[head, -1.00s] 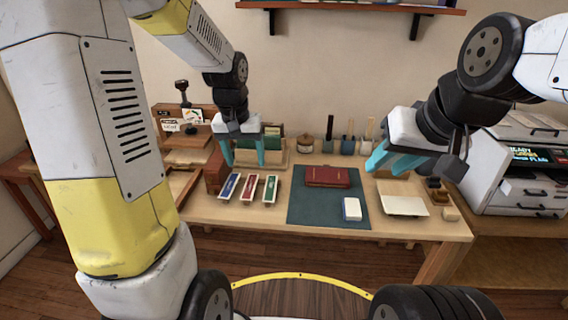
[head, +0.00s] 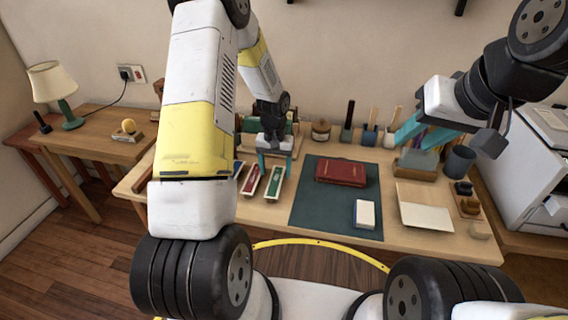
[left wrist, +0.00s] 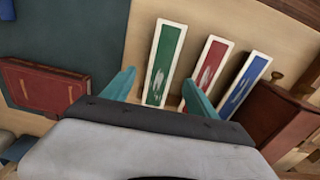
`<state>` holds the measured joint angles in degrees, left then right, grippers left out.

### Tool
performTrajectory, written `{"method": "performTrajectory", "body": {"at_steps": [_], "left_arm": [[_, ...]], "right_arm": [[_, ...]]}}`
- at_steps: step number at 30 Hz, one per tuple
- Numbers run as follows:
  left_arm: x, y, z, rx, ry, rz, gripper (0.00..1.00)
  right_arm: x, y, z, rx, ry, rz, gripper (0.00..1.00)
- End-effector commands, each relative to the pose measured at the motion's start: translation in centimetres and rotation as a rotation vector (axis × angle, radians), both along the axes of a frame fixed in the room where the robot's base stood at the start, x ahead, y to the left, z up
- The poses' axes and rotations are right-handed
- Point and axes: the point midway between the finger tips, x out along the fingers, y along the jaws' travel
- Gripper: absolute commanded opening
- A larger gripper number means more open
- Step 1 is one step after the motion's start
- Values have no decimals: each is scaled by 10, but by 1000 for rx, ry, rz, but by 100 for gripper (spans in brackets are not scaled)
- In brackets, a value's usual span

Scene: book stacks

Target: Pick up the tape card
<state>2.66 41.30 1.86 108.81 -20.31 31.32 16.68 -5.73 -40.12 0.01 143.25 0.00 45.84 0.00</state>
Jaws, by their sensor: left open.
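Three white-edged cards with coloured strips lie side by side on the table: a green one (head: 273,182), a red one (head: 250,180) and a blue one (head: 238,168) partly hidden by my arm. I cannot tell which is the tape card. My left gripper (head: 274,166) is open and empty, fingers pointing down over the far end of the green card. In the left wrist view the green card (left wrist: 165,62) shows between the fingertips (left wrist: 160,78), with the red card (left wrist: 207,75) and blue card (left wrist: 244,85) to its right. My right gripper (head: 424,132) is open and empty above the table's right part.
A dark green mat (head: 310,205) holds a red book (head: 341,172) and a white block (head: 365,213). A cream sheet (head: 425,207) lies to its right. Brush pots (head: 368,136) stand at the back. A brown box (left wrist: 275,115) borders the blue card.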

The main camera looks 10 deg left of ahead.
Motion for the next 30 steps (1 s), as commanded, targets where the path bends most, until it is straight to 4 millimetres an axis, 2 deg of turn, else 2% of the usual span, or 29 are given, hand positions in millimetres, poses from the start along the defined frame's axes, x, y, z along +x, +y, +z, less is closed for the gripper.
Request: {"method": "performTrajectory", "body": {"at_steps": [3, 6, 14, 21, 24, 30], "left_arm": [[-1, 1, -19, 0, 3, -2, 67], [0, 1, -26, 0, 0, -1, 67], [0, 1, -28, 0, -1, 0, 67], [0, 1, -28, 0, -1, -1, 20], [0, 1, -28, 0, -1, -1, 3], [0, 1, -28, 0, -1, -1, 3]], "right_arm": [[0, 0, 0, 0, 0, 0, 36], [0, 0, 0, 0, 0, 0, 36], [0, 0, 0, 0, 0, 0, 36], [0, 0, 0, 0, 0, 0, 36], [0, 0, 0, 0, 0, 0, 36], [0, 0, 0, 0, 0, 0, 36]]}}
